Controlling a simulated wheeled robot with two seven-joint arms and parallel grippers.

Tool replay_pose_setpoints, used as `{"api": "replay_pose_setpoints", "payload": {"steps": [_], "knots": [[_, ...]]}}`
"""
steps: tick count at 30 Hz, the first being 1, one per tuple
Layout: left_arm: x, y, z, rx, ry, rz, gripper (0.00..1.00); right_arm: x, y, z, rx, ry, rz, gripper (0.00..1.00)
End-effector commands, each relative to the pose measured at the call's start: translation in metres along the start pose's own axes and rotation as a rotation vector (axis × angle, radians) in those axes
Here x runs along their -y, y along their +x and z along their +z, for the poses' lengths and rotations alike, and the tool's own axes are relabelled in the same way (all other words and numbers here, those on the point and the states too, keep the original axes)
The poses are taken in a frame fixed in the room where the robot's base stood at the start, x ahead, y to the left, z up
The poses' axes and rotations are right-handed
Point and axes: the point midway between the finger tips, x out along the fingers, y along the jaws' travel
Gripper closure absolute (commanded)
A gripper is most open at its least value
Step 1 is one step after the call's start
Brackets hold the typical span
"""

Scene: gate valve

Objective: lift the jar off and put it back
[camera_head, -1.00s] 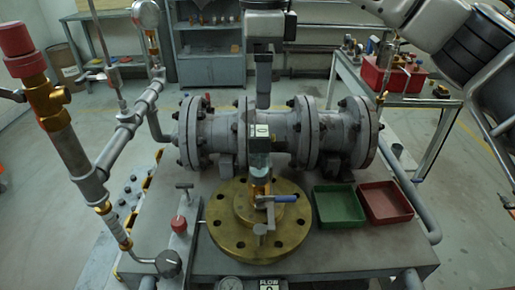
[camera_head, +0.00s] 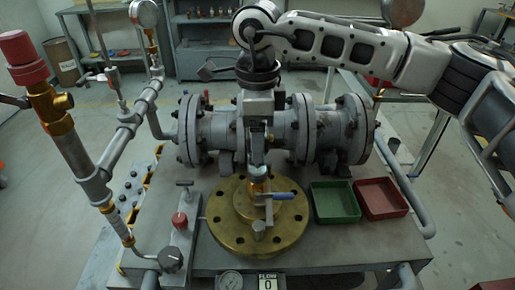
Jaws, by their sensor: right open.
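The jar (camera_head: 259,172) is a small clear glass piece with an amber-coloured lower part. It stands upright at the centre of the round brass flange (camera_head: 225,238) on the grey bench. My right gripper (camera_head: 259,155) reaches down from above, with its fingers open around or just above the jar's upper part. The fingers partly hide the jar's top, and I cannot tell whether they touch it. My left gripper is not in view.
A grey flanged pipe (camera_head: 212,137) runs close behind the jar. A green tray (camera_head: 335,203) and a red tray (camera_head: 381,199) are to the right. A red-knobbed fitting (camera_head: 179,220) and slanting pipework (camera_head: 85,175) are on the left. A flow display (camera_head: 268,283) reads 0 in front.

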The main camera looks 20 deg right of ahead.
Motion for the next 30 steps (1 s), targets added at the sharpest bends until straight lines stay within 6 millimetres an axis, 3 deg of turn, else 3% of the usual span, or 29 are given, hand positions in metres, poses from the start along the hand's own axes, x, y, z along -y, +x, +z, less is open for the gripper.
{"api": "replay_pose_setpoints", "payload": {"steps": [2,8,20,26,30], "knots": [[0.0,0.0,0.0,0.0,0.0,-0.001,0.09,0.0,0.0,0.0,0.0,0.0,0.0,0.31],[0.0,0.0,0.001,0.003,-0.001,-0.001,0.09,0.0,0.0,0.0,-0.001,0.0,0.0,0.86],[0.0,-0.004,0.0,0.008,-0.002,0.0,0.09,0.0,-0.008,0.0,0.0,0.0,-0.001,0.86],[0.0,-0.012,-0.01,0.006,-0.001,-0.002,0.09,0.001,-0.036,0.0,0.002,0.001,-0.002,0.86],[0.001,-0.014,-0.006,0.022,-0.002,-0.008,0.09,-0.016,-0.059,0.013,0.001,-0.005,-0.004,0.86]]}}
